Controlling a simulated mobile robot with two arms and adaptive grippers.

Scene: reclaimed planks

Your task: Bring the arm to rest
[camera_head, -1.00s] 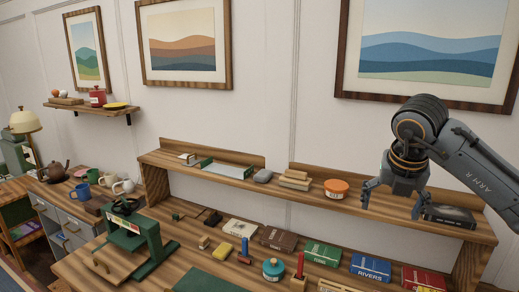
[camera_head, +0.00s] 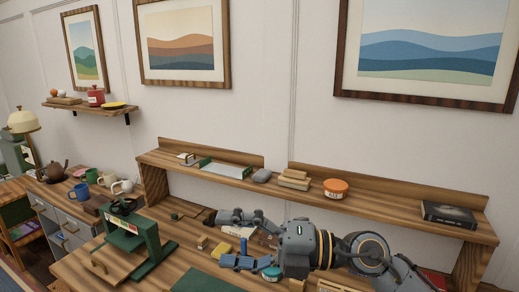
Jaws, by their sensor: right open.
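My right gripper (camera_head: 236,240) is low over the desk, pointing left, with its two fingers spread apart. One finger is toward the back and the other toward the front. I see nothing held between them. A small blue upright object (camera_head: 243,246) and a yellow block (camera_head: 221,250) show around the finger gap; I cannot tell whether the fingers touch them. My right arm reaches in from the lower right and hides most of the books on the desk. My left gripper is not in view.
A green stand-like device (camera_head: 140,232) stands left of the gripper. A teal jar (camera_head: 271,273) is partly hidden by the gripper.

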